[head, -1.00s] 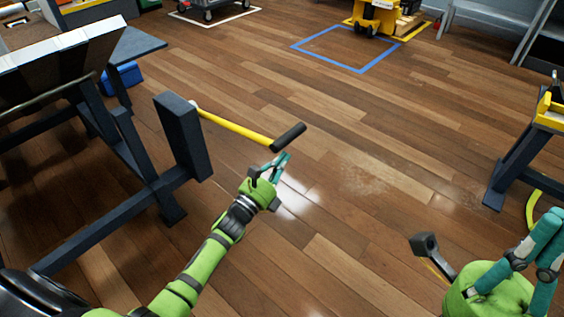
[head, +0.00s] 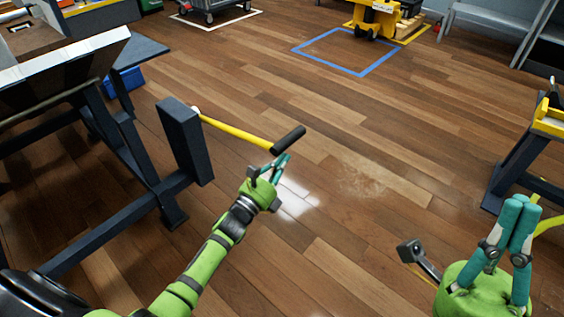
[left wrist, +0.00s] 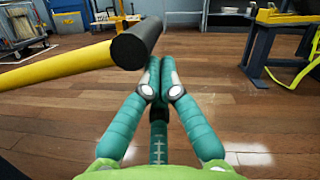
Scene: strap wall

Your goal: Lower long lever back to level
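The long lever (head: 238,132) is a yellow bar that runs from a dark blue post out to the right. It ends in a black crosswise grip (head: 288,139). In the left wrist view the yellow bar (left wrist: 60,66) comes in from the left and the black grip (left wrist: 138,44) is close above the fingertips. My left gripper (head: 285,158) is just below and beside the grip, its fingers together with nothing between them. Whether it touches the grip, I cannot tell. My right gripper (head: 523,204) is at the lower right, fingertips together, empty and away from the lever.
The dark blue post (head: 185,140) belongs to a frame on the left with a tilted panel (head: 62,62). A blue and yellow stand (head: 515,165) is at the right edge. A blue floor outline (head: 345,52) lies at the back. The middle wooden floor is clear.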

